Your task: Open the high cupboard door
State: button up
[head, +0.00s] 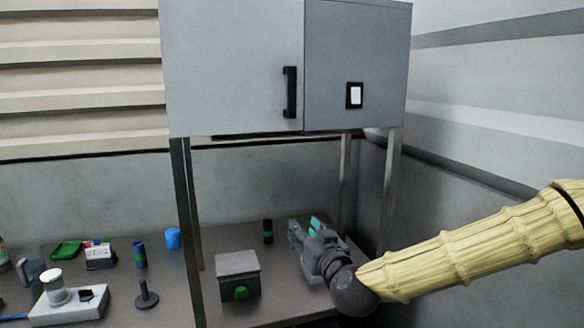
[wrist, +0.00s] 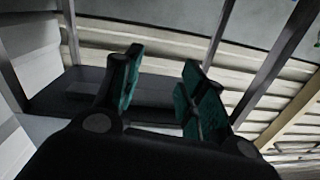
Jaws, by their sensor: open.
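The high cupboard (head: 355,60) is a grey box on thin metal legs above the table. Its door (head: 235,65) is the light grey panel on the left of the front and looks closed. A black vertical handle (head: 290,92) sits near the door's right edge. My gripper (head: 314,223) is below the cupboard, low over the right part of the table, well apart from the handle. In the wrist view its two teal-padded fingers (wrist: 160,95) stand apart with nothing between them. The handle cannot be made out in the wrist view.
A grey box with a green button (head: 240,275) stands left of my gripper. A black cylinder (head: 268,231) is behind it. Several small items, including a blue cup (head: 173,238), lie on the left. The cupboard legs (head: 187,230) flank the space. A wall is at right.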

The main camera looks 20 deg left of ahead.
aim_at(293, 89)
notch_tip(293, 89, up, 28)
jog(key=s+t+y+p, duration=0.2)
jog(key=t, duration=0.2)
jog(key=shift+n, duration=0.3)
jog(key=p+x, duration=0.1)
jog(key=x, duration=0.2)
jog(key=p+x, duration=0.2)
jog(key=x, duration=0.2)
jog(key=p+x, duration=0.1)
jog(key=x, duration=0.3)
jog(key=shift+w+d+r, duration=0.2)
jog(key=shift+d+r, duration=0.05)
jog(key=shift+t, duration=0.3)
jog(key=shift+c, duration=0.5)
grip_shut()
